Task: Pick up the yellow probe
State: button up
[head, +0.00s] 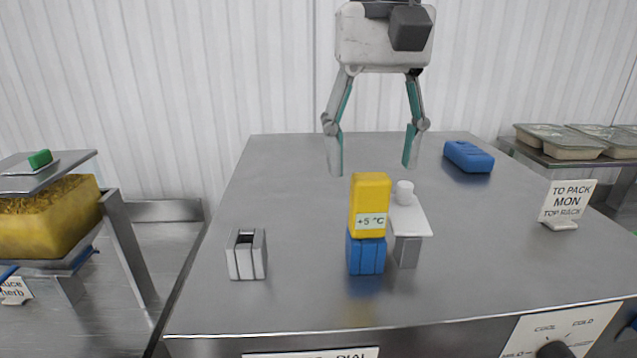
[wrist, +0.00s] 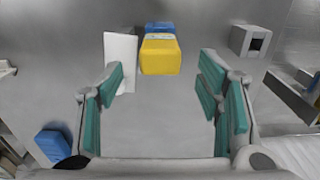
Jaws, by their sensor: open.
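The yellow probe (head: 370,198) is a block with a "+5 °C" label on its front. It stands upright on a blue block (head: 366,254) on the steel counter. My gripper (head: 372,168) is open and empty, fingers pointing down, above and behind the probe in the head view. In the wrist view the yellow probe (wrist: 160,55) lies beyond the open fingertips (wrist: 160,88), roughly between their lines, with the blue block (wrist: 160,27) partly hidden behind it. No contact between gripper and probe shows.
A white plate on a grey stand (head: 410,216) is close on the probe's right, with a small white knob on it. A grey slotted block (head: 247,254) stands to the left. A blue block (head: 468,156) lies at the back right. A sign (head: 567,203) stands at the right.

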aim_at(369, 201)
jog(key=shift+s+f, duration=0.1)
jog(key=shift+f, duration=3.2)
jog(key=shift+c, duration=0.6)
jog(key=c, duration=1.2)
